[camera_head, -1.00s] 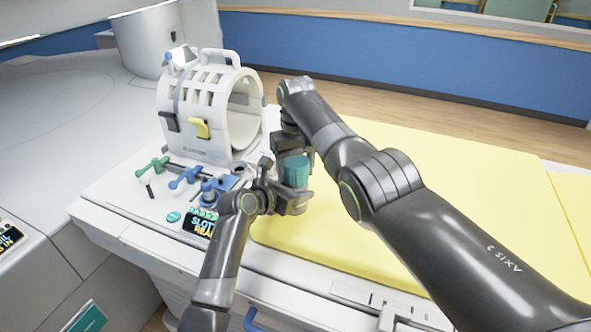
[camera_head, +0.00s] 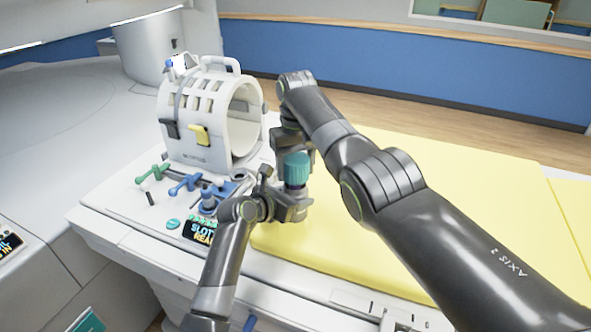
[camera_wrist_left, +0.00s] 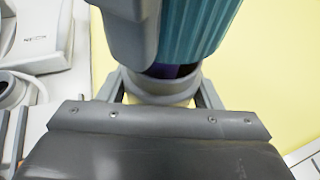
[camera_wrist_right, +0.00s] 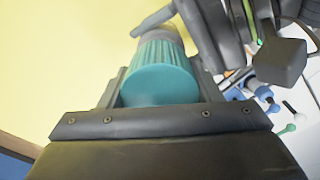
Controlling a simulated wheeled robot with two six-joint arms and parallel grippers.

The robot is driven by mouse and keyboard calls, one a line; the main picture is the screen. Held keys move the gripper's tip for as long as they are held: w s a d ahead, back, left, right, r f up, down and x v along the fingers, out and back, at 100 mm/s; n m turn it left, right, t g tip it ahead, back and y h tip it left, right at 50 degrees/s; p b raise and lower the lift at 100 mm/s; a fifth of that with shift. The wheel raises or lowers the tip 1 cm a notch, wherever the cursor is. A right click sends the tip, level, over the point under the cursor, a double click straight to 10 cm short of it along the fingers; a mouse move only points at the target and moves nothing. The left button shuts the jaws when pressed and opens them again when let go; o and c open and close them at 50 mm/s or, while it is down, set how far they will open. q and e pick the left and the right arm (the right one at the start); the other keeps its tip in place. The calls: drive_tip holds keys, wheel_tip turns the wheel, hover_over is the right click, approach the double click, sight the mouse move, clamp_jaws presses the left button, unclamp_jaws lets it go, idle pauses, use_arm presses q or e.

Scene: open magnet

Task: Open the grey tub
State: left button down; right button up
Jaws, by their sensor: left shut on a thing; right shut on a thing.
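The grey tub (camera_head: 296,196) stands upright above the yellow mat, and its body also shows in the left wrist view (camera_wrist_left: 165,88). My left gripper (camera_head: 288,208) is shut around the body from the left. The teal ribbed lid (camera_head: 297,170) is above the tub, also seen in the left wrist view (camera_wrist_left: 195,30) and the right wrist view (camera_wrist_right: 160,78). My right gripper (camera_head: 294,156) is shut on the lid. A dark purple band shows between lid and body in the left wrist view; I cannot tell whether they are fully apart. The tub's inside is hidden.
A white ring-shaped coil (camera_head: 205,118) stands upright behind and left. Green (camera_head: 152,173) and blue (camera_head: 185,184) T-shaped pieces and a small display (camera_head: 202,230) lie left of my left gripper. The yellow mat (camera_head: 440,165) is clear to the right, beyond my right arm.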

sight(296, 159)
drive_tip(key=shift+r, duration=1.6)
use_arm(q)
drive_tip(key=shift+c, duration=1.8)
unclamp_jaws()
